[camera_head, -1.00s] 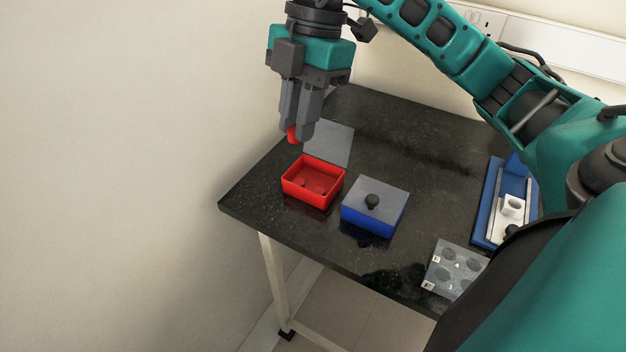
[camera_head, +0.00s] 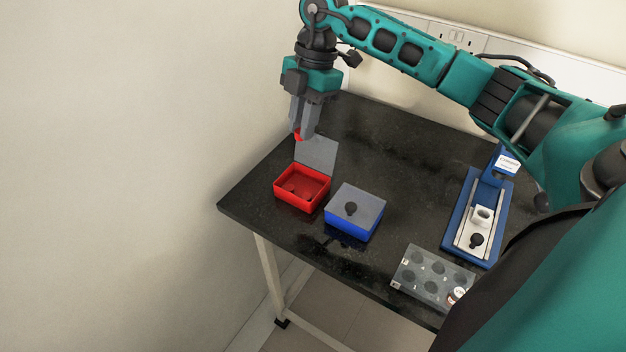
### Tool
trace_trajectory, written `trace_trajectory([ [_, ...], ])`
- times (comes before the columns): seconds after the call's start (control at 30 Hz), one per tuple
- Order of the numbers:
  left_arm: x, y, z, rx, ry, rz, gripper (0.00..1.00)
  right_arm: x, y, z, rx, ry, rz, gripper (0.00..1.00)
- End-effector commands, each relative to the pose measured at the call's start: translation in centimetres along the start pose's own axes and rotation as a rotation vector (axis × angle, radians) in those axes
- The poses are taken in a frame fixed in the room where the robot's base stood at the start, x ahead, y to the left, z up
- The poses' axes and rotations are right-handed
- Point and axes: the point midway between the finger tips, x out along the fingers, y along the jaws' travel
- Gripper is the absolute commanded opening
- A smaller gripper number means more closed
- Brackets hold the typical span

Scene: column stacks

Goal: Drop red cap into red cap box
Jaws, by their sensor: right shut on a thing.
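The red cap box (camera_head: 286,197) stands open on the black table, towards its left side. Its grey lid is tilted up behind it. Some dark round shapes show on the box's floor. My right gripper (camera_head: 303,134) comes down from above, beyond the box and over the raised lid. It is shut on the red cap (camera_head: 298,134), a small part of which shows at the fingertips. The fingers hide most of the cap. My left gripper is not in view.
A blue box (camera_head: 345,226) with a grey knobbed lid stands right of the red box. A grey tray with round wells (camera_head: 420,268) lies near the front edge. A blue-and-white device (camera_head: 466,219) stands at the right. The back middle of the table (camera_head: 390,140) is clear.

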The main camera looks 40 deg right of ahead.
Motion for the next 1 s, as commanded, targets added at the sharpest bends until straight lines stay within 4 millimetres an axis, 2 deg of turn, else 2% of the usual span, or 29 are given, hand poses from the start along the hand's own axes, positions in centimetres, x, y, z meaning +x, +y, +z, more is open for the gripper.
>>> trace_trajectory([
  [0.2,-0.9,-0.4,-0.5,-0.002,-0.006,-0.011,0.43,0.7,0.8,2.0,-0.006,0.002,-0.002,0.00],
  [0.5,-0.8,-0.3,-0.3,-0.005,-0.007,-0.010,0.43,2.8,0.7,2.7,-0.006,0.001,-0.003,0.00],
  [0.73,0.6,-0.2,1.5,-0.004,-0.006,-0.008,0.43,6.0,0.8,3.5,-0.008,0.002,-0.001,0.00],
  [1.0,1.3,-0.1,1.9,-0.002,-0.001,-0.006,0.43,6.7,0.8,3.8,-0.008,0.001,0.000,0.00],
])
